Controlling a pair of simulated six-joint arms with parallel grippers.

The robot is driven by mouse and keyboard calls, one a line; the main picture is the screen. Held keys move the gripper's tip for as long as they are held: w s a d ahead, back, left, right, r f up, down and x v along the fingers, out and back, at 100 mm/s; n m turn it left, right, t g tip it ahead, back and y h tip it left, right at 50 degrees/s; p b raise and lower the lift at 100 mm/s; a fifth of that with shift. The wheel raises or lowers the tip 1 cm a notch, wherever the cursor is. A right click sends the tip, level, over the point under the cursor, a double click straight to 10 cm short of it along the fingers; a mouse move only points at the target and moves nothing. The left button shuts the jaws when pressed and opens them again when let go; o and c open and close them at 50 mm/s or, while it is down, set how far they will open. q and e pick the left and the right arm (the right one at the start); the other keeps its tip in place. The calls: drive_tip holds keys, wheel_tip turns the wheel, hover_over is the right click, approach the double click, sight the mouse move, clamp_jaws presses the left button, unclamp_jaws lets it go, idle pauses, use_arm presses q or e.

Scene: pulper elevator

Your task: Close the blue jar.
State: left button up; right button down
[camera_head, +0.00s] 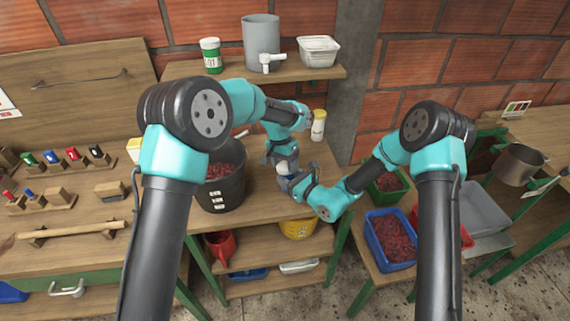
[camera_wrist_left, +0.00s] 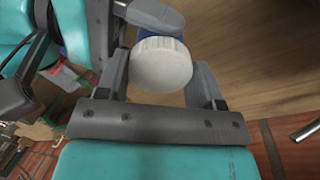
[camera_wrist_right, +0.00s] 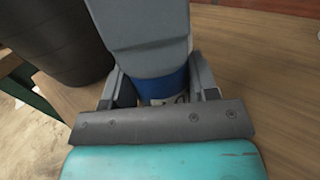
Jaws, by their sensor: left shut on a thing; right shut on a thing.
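The blue jar (camera_wrist_right: 163,84) shows as a blue band between the fingers of my right gripper (camera_wrist_right: 162,88) in the right wrist view. My right gripper is shut on it from the side, low over the bench shelf. The ribbed white lid (camera_wrist_left: 160,66) is between the fingers of my left gripper (camera_wrist_left: 163,78), which is shut on it. In the left wrist view a bit of blue shows directly behind the lid. The lid (camera_head: 283,168) sits above the jar in the head view. The grippers hide the joint, so I cannot tell whether the lid is seated.
A dark bucket of red cherries (camera_head: 222,190) stands left of the grippers. The shelf above holds a grey tank (camera_head: 262,42), a green-labelled jar (camera_head: 210,54) and a clear tub (camera_head: 318,51).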

use_arm(q)
drive_tip(key=shift+m, duration=0.7)
drive_tip(key=o, duration=1.1)
wheel_tip(320, 180, up, 12)
drive_tip(key=w+a, duration=0.1)
drive_tip(key=shift+w+a, duration=0.3)
drive_tip(key=shift+w, duration=0.05)
drive_tip(key=shift+f, duration=0.1)
use_arm(e)
drive_tip(key=shift+c, duration=1.5)
unclamp_jaws()
drive_tip(key=shift+s, duration=0.1)
